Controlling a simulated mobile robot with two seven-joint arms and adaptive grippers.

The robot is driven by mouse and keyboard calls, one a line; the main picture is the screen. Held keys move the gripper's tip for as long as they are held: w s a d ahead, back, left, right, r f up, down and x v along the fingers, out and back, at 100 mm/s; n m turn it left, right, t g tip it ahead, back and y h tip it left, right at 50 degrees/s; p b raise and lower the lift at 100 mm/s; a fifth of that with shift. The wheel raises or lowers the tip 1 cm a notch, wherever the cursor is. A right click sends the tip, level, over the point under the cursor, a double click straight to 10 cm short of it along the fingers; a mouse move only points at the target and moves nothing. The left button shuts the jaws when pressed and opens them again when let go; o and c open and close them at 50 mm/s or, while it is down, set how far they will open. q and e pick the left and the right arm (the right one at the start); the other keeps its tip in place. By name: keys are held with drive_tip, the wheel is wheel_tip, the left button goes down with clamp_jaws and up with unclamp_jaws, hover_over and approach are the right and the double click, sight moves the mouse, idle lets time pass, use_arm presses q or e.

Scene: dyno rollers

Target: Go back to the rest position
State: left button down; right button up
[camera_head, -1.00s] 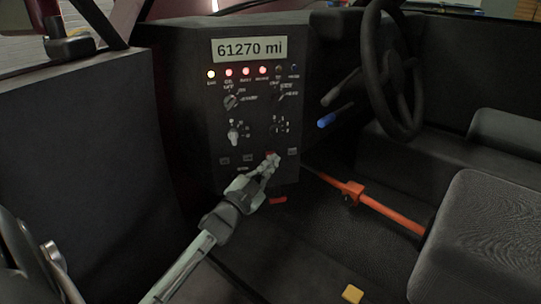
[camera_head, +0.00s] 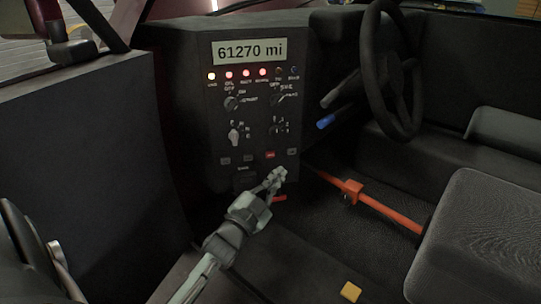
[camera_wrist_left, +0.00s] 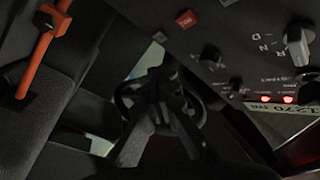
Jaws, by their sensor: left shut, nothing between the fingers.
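My left gripper (camera_head: 276,178) is in front of the lower edge of the black control panel (camera_head: 205,140). Its fingers are together with nothing between them, and they look apart from the panel. A red button (camera_head: 270,155) on the panel sits just above the fingertips. In the left wrist view the gripper (camera_wrist_left: 160,80) shows in the middle, and the red button (camera_wrist_left: 187,18) is above it. My right gripper is not in view.
An orange bar (camera_head: 385,212) crosses the floor to the right, near the grey seat (camera_head: 485,240). A steering wheel (camera_head: 372,70) and a blue-tipped lever (camera_head: 326,121) are at upper right. A yellow block (camera_head: 350,291) lies on the floor. A dark side panel (camera_head: 85,150) stands at left.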

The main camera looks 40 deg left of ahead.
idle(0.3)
use_arm(q)
drive_tip(key=s+d+f+n+g, duration=0.1)
drive_tip(key=s+f+g, duration=0.3)
drive_tip(key=f, duration=0.3)
drive_tip(key=s+d+f+n+g, duration=0.2)
drive_tip(key=s+f+g, duration=0.2)
drive_tip(key=s+f, duration=0.2)
drive_tip(key=s+d+f+n+g, duration=0.1)
drive_tip(key=s+f+g, duration=0.3)
drive_tip(key=f, duration=0.6)
drive_tip(key=shift+s+d+f, duration=0.1)
drive_tip(key=shift+s+d, duration=0.25)
drive_tip(key=shift+s, duration=0.2)
drive_tip(key=shift+s+d, duration=0.35)
drive_tip(key=shift+s, duration=0.2)
drive_tip(key=s+d+f+g, duration=0.2)
drive_tip(key=s+f+g, duration=0.1)
drive_tip(key=s, duration=0.4)
drive_tip(key=shift+s+d+n+g, duration=0.25)
drive_tip(key=shift+s+n+g, duration=0.1)
drive_tip(key=shift+n+g, duration=0.05)
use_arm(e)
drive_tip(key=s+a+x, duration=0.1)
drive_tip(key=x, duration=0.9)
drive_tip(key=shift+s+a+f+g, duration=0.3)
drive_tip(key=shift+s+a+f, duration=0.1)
use_arm(q)
drive_tip(key=shift+f, duration=0.1)
